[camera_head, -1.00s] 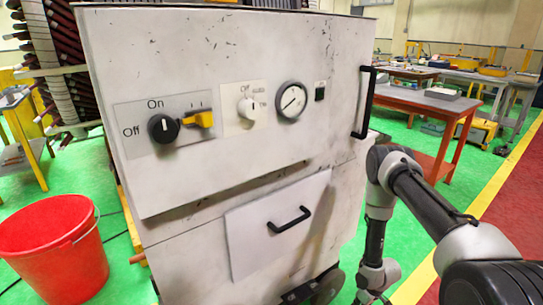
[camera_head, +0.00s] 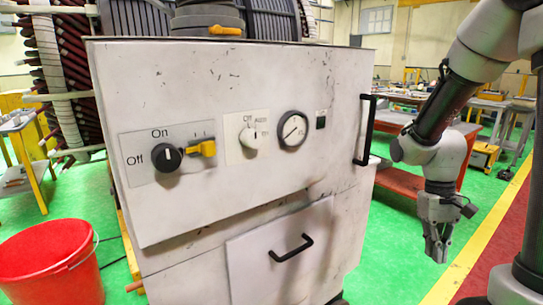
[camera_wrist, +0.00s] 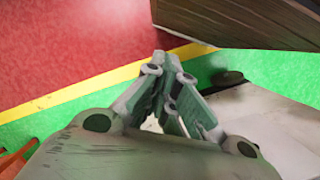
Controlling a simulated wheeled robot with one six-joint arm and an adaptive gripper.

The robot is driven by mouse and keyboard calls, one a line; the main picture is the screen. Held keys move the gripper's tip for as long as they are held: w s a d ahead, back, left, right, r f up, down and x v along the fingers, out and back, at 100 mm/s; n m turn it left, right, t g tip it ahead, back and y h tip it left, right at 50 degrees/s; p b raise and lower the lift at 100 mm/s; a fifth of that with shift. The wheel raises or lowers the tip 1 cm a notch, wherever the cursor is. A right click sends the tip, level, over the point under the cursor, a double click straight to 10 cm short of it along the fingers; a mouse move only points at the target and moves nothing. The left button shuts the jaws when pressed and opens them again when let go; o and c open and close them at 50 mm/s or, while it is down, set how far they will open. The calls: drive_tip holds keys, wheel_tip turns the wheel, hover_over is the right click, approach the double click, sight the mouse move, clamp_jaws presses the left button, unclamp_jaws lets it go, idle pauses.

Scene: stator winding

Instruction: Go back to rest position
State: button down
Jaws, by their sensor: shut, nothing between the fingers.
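My gripper (camera_head: 437,252) hangs pointing down at the right in the head view, clear of the white cabinet (camera_head: 225,85). It is shut and empty. In the wrist view the closed fingers (camera_wrist: 160,75) show above the green and red floor, touching nothing. The cabinet's front carries a black rotary switch (camera_head: 166,157), a yellow lever (camera_head: 203,148), a white selector knob (camera_head: 250,136) and a round gauge (camera_head: 293,130).
A red bucket (camera_head: 48,265) stands at the lower left. A black door handle (camera_head: 365,130) juts from the cabinet's right side. Work tables (camera_head: 398,182) stand behind my arm. Green floor (camera_head: 395,260) is free between cabinet and gripper.

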drive_tip(key=s+a+r+t, duration=0.1)
drive_tip(key=s+r+t, duration=0.2)
drive_tip(key=r, duration=0.5)
drive_tip(key=s+a+r+t, duration=0.1)
drive_tip(key=s+r+t, duration=0.3)
drive_tip(key=r, duration=0.5)
drive_tip(key=shift+s+y, duration=0.3)
drive_tip(key=shift+s, duration=0.55)
drive_tip(key=shift+a, duration=0.1)
